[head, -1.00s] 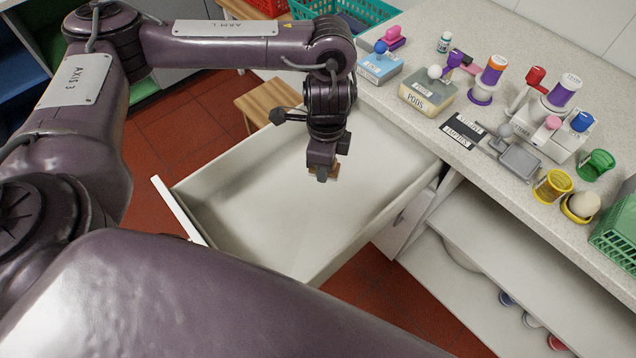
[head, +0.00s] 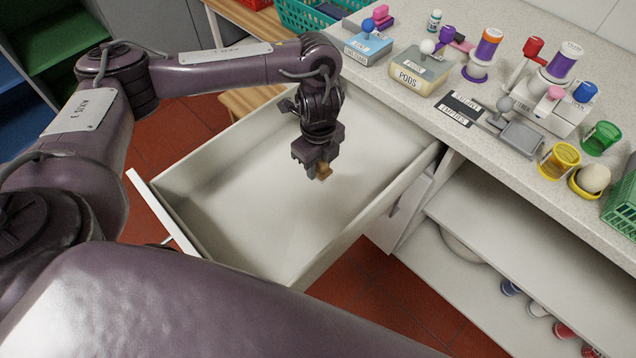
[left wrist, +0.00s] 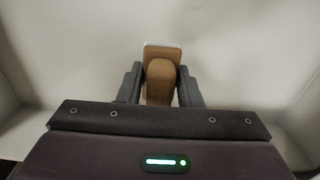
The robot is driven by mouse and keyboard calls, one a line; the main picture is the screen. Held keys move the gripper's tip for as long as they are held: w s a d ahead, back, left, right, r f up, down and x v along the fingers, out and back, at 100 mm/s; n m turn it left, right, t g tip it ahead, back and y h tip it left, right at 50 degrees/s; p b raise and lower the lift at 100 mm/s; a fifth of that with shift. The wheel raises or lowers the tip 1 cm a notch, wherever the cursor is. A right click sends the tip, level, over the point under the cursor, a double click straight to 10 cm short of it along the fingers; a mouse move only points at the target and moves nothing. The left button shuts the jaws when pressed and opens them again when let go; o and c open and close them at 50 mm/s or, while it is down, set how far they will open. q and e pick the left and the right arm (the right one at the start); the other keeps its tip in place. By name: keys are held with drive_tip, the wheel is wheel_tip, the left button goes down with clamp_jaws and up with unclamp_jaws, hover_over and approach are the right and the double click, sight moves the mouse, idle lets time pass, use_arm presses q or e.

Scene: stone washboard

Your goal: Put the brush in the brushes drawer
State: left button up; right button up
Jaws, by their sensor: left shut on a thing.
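My left gripper (head: 319,170) is over the open white drawer (head: 215,222), inside the outline of its walls. It is shut on the brush (left wrist: 162,75), a small tan-brown wooden block with a rounded top. In the left wrist view the brush sits between the two dark fingers, with the pale drawer floor below. In the head view only a small tan end of the brush (head: 323,171) shows under the gripper. Its bristles are hidden, and I cannot tell its exact height above the floor. The drawer looks otherwise empty. My right gripper is not in view.
The speckled counter (head: 400,105) right of the drawer carries a pods box (head: 420,75), label plates (head: 461,108), a white machine (head: 550,110) and colored cups (head: 558,160). Open shelves (head: 500,235) lie below it. A wooden stool (head: 250,100) stands behind the drawer.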

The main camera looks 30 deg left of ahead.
sight(318, 187)
use_arm(q)
wheel_tip(318, 187, down, 6)
drive_tip(key=shift+r+b, duration=0.2)
drive_tip(key=shift+b, duration=0.85)
drive_tip(key=shift+f, duration=0.4)
drive_tip(key=shift+f, duration=0.15)
drive_tip(key=o, duration=1.1)
wheel_tip(318, 187, up, 12)
drive_tip(key=p, duration=0.4)
drive_tip(key=shift+r, duration=0.2)
